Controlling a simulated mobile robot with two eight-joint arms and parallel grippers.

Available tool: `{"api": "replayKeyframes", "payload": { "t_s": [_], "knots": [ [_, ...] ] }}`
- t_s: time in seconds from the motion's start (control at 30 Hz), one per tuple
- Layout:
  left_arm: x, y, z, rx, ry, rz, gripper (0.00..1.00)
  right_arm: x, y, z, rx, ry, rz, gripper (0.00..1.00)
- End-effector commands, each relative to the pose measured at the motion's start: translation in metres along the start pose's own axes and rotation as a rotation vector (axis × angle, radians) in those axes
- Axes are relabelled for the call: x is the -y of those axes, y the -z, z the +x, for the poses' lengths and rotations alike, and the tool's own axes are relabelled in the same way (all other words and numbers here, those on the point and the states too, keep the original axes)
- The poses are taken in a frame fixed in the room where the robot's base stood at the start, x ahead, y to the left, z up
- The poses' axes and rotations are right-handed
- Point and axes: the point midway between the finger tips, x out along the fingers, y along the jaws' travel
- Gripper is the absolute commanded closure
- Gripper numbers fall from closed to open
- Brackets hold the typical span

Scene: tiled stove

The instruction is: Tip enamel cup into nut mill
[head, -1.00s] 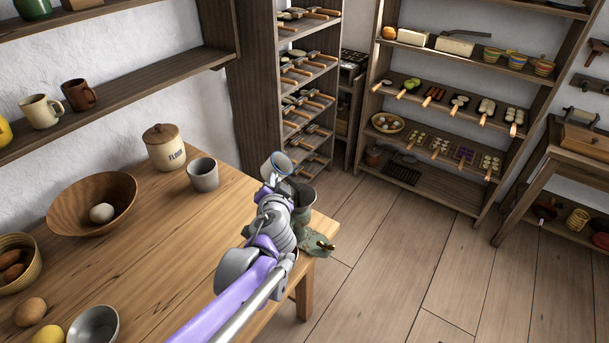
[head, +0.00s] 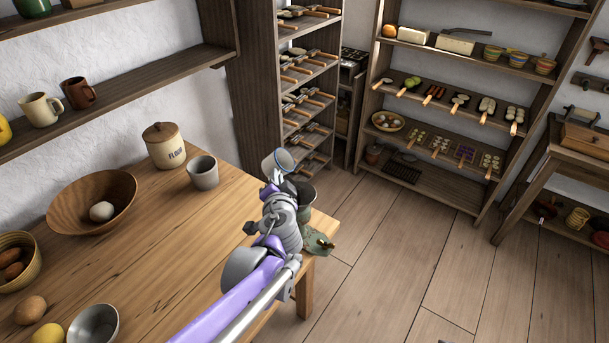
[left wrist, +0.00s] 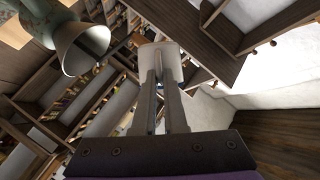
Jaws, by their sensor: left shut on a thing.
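The enamel cup (head: 275,165), pale with a dark blue rim, is held above the table's far right corner. My left gripper (head: 272,188) is shut on it; in the left wrist view the cup (left wrist: 151,55) is between the two fingers. The cup looks tilted in the head view; its contents cannot be made out. The green nut mill (head: 307,215) stands at the table corner, just right of and below the cup, partly hidden by my left arm. Its wide hopper (left wrist: 75,55) shows at the upper left of the left wrist view, apart from the cup. My right gripper is not in view.
On the wooden table (head: 150,255) stand a grey cup (head: 203,173), a flour jar (head: 165,147) and a wooden bowl (head: 65,214) with an egg. Loaded shelves (head: 460,70) stand beyond. The floor right of the table is clear.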

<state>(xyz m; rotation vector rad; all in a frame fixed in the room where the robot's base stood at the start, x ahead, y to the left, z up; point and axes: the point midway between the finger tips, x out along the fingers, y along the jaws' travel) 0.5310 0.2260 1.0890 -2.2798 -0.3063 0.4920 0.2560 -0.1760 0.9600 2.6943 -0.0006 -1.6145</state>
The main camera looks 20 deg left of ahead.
Motion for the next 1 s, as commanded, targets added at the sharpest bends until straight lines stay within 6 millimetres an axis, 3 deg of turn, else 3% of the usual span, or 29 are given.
{"api": "replayKeyframes", "payload": {
  "t_s": [1.0],
  "knots": [
    [0.0002, 0.0045, -0.0019, -0.002, 0.054, 0.13, 1.0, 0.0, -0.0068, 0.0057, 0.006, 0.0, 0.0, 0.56]
  ]
}}
